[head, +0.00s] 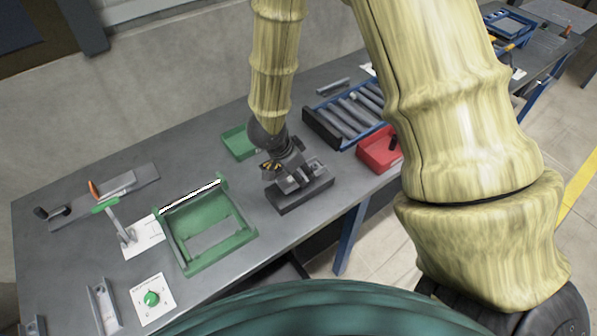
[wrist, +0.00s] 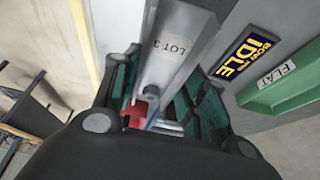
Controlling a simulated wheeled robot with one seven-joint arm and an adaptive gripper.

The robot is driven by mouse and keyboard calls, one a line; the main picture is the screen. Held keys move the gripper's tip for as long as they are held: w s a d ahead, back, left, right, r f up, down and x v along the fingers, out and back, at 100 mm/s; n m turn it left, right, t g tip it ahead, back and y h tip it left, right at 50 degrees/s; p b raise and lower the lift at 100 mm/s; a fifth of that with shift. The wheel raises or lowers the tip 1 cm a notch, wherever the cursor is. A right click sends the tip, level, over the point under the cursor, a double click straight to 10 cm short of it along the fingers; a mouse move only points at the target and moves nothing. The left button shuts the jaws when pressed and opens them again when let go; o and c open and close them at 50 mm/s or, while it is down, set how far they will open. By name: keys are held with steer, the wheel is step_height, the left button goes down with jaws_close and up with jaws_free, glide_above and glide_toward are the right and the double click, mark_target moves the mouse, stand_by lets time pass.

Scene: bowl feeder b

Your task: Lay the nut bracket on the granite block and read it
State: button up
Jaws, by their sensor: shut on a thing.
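My gripper (head: 288,180) is low over the near side of the table, at a dark grey block (head: 306,199) that may be the granite block. In the wrist view, my gripper (wrist: 160,96) is shut on a pale grey metal piece (wrist: 183,27), which seems to be the nut bracket. It carries a "LOT 3" label and has a dark round spot near the fingers. A small red part (wrist: 133,113) shows between the fingers. In the head view the fingers hide much of the piece, and I cannot tell whether it touches the block.
A green tray (head: 237,142) stands behind my gripper. A red bin (head: 372,158) and a blue roller rack (head: 322,127) stand to the right, a larger green fixture (head: 168,239) to the left. The wrist view shows an "IDLE" sign (wrist: 243,52) and a "FLAT" label (wrist: 276,74).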

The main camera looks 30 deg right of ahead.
steer(key=shift+w+d+r, duration=0.15)
steer(key=shift+w+d, duration=0.05)
steer(key=shift+w, duration=0.3)
steer(key=shift+f+p, duration=0.45)
steer(key=shift+f, duration=1.45)
steer(key=shift+f, duration=0.1)
steer(key=o, duration=1.1)
steer(key=v, duration=1.2)
steer(key=shift+b, duration=0.3)
